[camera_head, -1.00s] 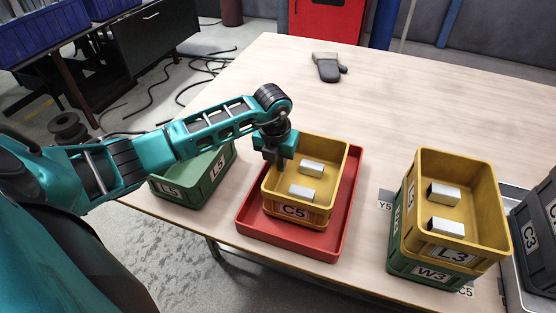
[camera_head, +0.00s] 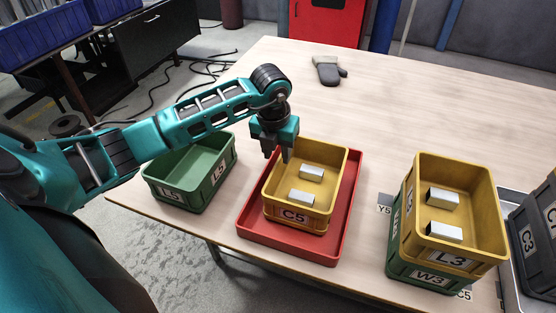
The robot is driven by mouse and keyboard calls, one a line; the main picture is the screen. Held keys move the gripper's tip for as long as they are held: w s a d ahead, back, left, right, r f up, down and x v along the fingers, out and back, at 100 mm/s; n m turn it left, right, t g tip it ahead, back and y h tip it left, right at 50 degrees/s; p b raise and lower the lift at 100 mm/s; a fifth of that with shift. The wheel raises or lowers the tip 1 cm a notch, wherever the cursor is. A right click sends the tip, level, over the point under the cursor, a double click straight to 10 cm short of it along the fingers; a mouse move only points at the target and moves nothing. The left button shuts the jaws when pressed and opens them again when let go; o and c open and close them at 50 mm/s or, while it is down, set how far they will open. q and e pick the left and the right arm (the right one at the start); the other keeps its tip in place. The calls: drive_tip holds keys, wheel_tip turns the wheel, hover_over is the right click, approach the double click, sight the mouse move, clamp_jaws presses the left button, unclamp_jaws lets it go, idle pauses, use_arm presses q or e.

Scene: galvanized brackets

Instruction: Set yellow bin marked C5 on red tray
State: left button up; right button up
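The yellow bin marked C5 (camera_head: 293,215) sits upright inside the red tray (camera_head: 340,228), with two pale metal-like brackets (camera_head: 311,173) in it. The tray's rim shows around the bin, with more bare tray on the left and front. My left gripper (camera_head: 278,156) is just above the bin's back left rim. Its two fingers point down with a gap between them, and nothing shows held in it. My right gripper is not in view.
A green bin marked L5 (camera_head: 190,178) stands left of the tray near the table's edge. On the right, a yellow bin marked L3 (camera_head: 452,255) is stacked on a green W3 bin (camera_head: 430,277). A dark mitt (camera_head: 327,72) lies farther back. The back table area (camera_head: 420,100) is clear.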

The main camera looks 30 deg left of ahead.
use_arm(q)
wheel_tip(320, 180, up, 7)
drive_tip(key=s, duration=0.1)
drive_tip(key=shift+f, duration=0.2)
drive_tip(key=shift+d, duration=0.1)
